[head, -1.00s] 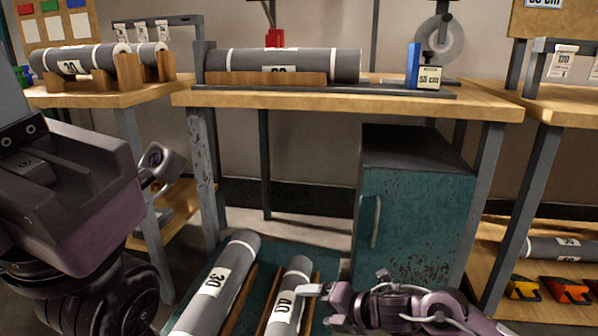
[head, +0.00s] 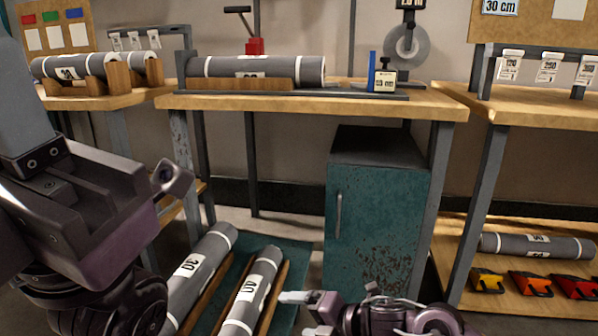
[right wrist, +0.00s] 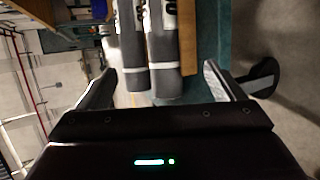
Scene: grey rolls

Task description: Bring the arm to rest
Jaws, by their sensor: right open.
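My right gripper (head: 298,313) is low in the head view, beside the roll labelled 40 (head: 237,316). In the right wrist view its two fingers (right wrist: 160,82) stand wide apart with nothing between them. The ends of two grey rolls (right wrist: 165,75) show beyond the fingers. My left arm fills the left side of the head view; a small part of it (head: 173,180) juts out at its right, but whether the left jaws are open or shut does not show.
A roll labelled 30 (head: 196,268) lies beside the 40 roll in a low teal tray (head: 290,252). A wooden bench (head: 300,101) carries another roll (head: 262,66). A teal cabinet (head: 375,225) stands beneath.

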